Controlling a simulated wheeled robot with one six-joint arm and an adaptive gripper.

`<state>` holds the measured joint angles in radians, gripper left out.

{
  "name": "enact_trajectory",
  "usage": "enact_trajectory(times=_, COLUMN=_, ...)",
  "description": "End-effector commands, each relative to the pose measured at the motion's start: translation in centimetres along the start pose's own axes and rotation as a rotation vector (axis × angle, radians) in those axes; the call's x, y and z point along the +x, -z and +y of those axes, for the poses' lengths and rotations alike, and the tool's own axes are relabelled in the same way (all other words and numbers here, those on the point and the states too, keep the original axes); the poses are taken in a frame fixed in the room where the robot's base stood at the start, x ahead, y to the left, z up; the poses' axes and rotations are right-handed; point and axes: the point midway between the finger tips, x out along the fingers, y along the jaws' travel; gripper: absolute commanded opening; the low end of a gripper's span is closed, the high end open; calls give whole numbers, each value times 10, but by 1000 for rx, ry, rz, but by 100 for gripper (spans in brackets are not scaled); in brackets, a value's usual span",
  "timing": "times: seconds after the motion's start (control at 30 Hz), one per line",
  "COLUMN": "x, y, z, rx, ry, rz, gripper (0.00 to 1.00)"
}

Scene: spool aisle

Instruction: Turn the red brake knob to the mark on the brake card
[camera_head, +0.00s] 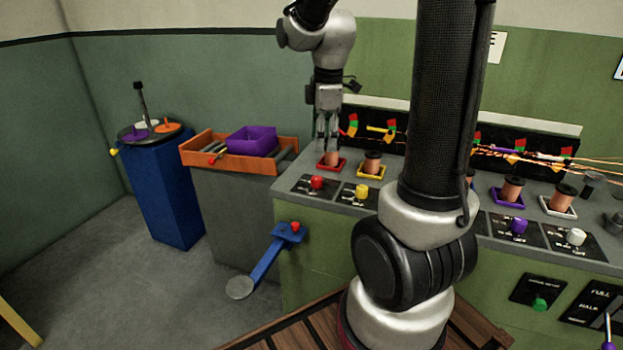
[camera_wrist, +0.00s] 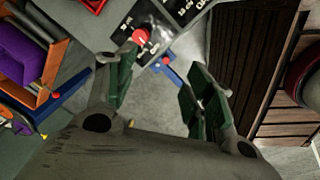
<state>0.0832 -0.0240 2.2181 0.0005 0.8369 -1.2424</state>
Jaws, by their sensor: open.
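The red knob (camera_head: 317,182) sits on a black card (camera_head: 302,186) with white markings, on the front left of the sloped bench. The markings are too small to read in the head view. In the wrist view the red knob (camera_wrist: 140,36) shows just beyond the left fingertip, on its black card (camera_wrist: 126,31) with white lettering. My gripper (camera_head: 327,146) is open and empty, pointing down above the bench near the copper spool in the red tray. In the wrist view its two dark green fingers (camera_wrist: 164,66) are spread apart, with floor visible between them.
A copper spool (camera_head: 331,159) stands in a red tray behind the knob. A yellow knob (camera_head: 362,190) sits to the right. A blue pedal arm (camera_head: 267,262) with a red top juts out below. An orange tray (camera_head: 240,170) holding a purple bin is to the left.

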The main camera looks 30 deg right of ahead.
Motion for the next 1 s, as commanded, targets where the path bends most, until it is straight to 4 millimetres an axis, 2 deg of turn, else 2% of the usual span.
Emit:
enact_trajectory(times=0.03, x=20, y=1, z=14, rx=-96, ry=32, rz=-10, gripper=53)
enact_trajectory(times=0.1, x=43, y=2, z=29, rx=-229, ry=60, rz=-14, gripper=53)
enact_trajectory(times=0.2, x=67, y=2, z=43, rx=-369, ry=90, rz=-14, gripper=53)
enact_trajectory(times=0.3, x=82, y=2, z=51, rx=-450, ry=106, rz=-12, gripper=53)
enact_trajectory(times=0.47, x=100, y=1, z=52, rx=-489, ry=115, rz=-10, gripper=53)
enact_trajectory(times=0.8, x=153, y=0, z=46, rx=-486, ry=113, rz=-10, gripper=53)
enact_trajectory(times=1.0, x=164, y=-1, z=45, rx=-486, ry=111, rz=-10, gripper=53)
